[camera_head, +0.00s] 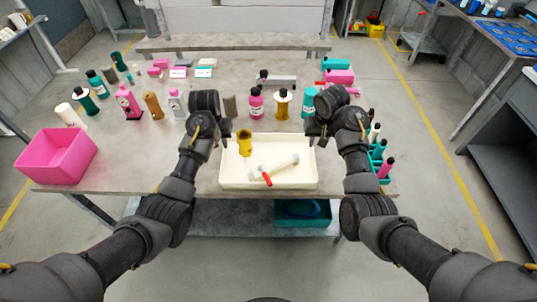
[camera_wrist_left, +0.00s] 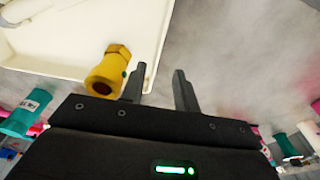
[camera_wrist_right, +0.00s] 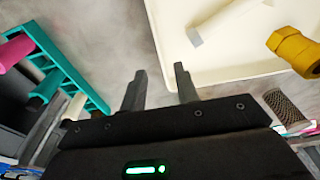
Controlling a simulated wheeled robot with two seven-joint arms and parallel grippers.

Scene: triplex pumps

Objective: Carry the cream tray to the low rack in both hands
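The cream tray (camera_head: 229,178) lies on the near edge of the grey table. It holds a yellow fitting (camera_head: 244,142) and a pale-handled tool with a red part (camera_head: 280,168). My left gripper (camera_wrist_left: 158,82) is open at the tray's left side. In the left wrist view the tray's edge (camera_wrist_left: 157,50) runs between its fingers. My right gripper (camera_wrist_right: 161,80) is open at the right side. The tray's edge (camera_wrist_right: 156,35) likewise shows between its fingers. I cannot tell how deep the fingers reach. Which piece of furniture is the low rack is unclear.
A pink bin (camera_head: 55,158) stands at the table's left. A teal holder with bottles (camera_wrist_right: 68,70) is close to my right gripper. Several bottles and parts stand behind the tray. A teal crate (camera_head: 303,220) is below the table. Floor is open at the right.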

